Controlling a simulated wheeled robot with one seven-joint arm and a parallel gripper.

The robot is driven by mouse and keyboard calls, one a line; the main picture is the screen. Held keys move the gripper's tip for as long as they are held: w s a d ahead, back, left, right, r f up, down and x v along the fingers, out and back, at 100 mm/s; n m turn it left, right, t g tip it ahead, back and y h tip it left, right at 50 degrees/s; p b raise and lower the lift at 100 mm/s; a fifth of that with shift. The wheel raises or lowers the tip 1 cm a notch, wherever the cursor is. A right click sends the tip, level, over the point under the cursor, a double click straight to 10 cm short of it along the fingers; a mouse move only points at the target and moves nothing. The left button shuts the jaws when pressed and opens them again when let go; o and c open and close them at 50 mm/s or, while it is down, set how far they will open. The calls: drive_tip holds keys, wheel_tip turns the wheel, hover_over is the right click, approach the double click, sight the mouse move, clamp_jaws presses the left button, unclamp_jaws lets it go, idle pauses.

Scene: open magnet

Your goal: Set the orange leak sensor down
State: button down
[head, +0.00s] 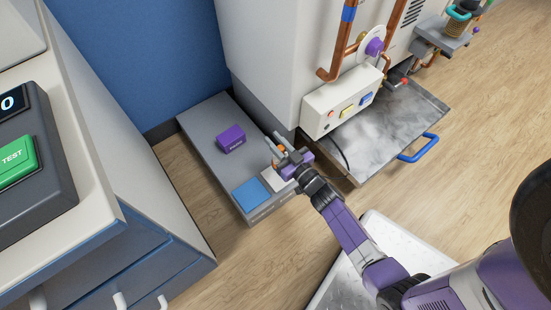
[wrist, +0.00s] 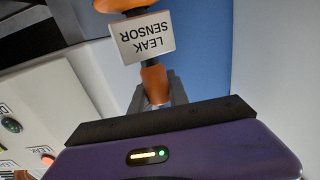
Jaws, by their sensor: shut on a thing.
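The orange leak sensor (wrist: 155,80) has a white tag reading "LEAK SENSOR", seen upside down in the wrist view. My gripper (wrist: 162,95) is shut on its orange handle part. In the head view, my gripper (head: 277,145) holds the small orange sensor (head: 282,148) over the right side of a low grey platform (head: 205,150). A blue square (head: 252,195) and a white square (head: 275,180) lie on the platform's near end, close to my gripper. The gap between sensor and platform is hard to judge. The sensor's far end is cut off in the wrist view.
A purple block (head: 231,138) stands on the platform, left of my gripper. A white cabinet (head: 265,50) with a button box (head: 343,100) rises behind. A metal tray with a blue handle (head: 418,148) juts out at right. A counter with a green TEST button (head: 14,160) stands at left.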

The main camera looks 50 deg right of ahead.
wheel_tip(320, 180, down, 7)
drive_tip(key=b, duration=0.3)
drive_tip(key=shift+b, duration=0.4)
drive_tip(key=shift+f, duration=0.1)
drive_tip(key=shift+f, duration=0.15)
drive_tip(key=c, duration=1.3)
unclamp_jaws()
